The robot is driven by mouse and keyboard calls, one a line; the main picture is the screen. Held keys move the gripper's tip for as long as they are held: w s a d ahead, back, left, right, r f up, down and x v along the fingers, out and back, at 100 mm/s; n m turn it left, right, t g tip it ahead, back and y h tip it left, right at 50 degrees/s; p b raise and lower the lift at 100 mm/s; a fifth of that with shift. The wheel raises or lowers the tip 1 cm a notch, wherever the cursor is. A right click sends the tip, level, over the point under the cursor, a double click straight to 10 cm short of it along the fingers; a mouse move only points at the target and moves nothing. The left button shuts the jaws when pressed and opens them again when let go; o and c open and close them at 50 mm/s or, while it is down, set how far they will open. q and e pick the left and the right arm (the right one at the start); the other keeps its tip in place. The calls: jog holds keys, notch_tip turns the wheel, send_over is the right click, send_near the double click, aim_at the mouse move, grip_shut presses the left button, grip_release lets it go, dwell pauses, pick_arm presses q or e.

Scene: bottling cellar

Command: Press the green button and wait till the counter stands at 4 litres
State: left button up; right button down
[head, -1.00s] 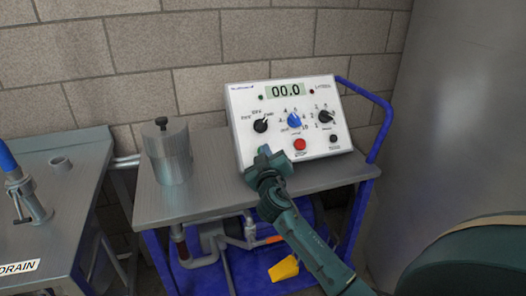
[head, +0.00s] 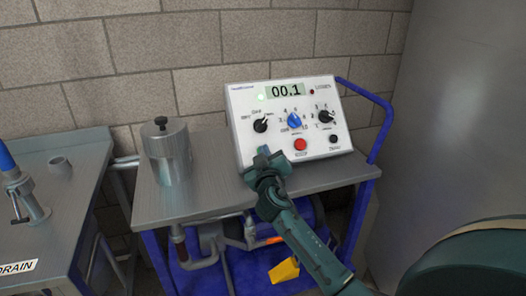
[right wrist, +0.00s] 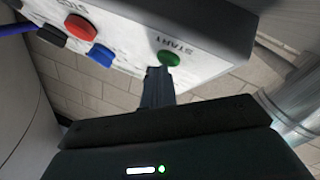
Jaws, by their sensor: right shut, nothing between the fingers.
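The white control box (head: 240,125) stands on the cart. Its counter (head: 286,92) reads 00.1, and a small green lamp (head: 261,97) beside it is lit. The green button (right wrist: 169,58), marked START, shows in the right wrist view; in the head view my right gripper hides it. My right gripper (head: 264,152) is shut and empty in front of the box's lower left. In the right wrist view its fingertips (right wrist: 157,72) are right by the green button; I cannot tell whether they touch it. My left gripper is not in view.
The red button (head: 300,144) is right of my gripper, below the blue knob (head: 294,121) and black knobs. A steel canister (head: 168,155) stands left on the cart top (head: 205,200). A steel bench (head: 80,175) is further left, a large tank (head: 450,110) at right.

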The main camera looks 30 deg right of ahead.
jog(key=shift+s, duration=0.1)
jog(key=shift+s+a+r+p, duration=0.15)
jog(key=shift+s+r+p, duration=0.4)
jog(key=shift+s+p, duration=0.1)
jog(key=shift+r, duration=0.1)
jog(key=s+r+p, duration=0.1)
jog(key=s+a+r+p, duration=0.1)
jog(key=s+r+p, duration=0.1)
jog(key=shift+s+r, duration=0.1)
jog(key=shift+s, duration=0.15)
dwell(0.8)
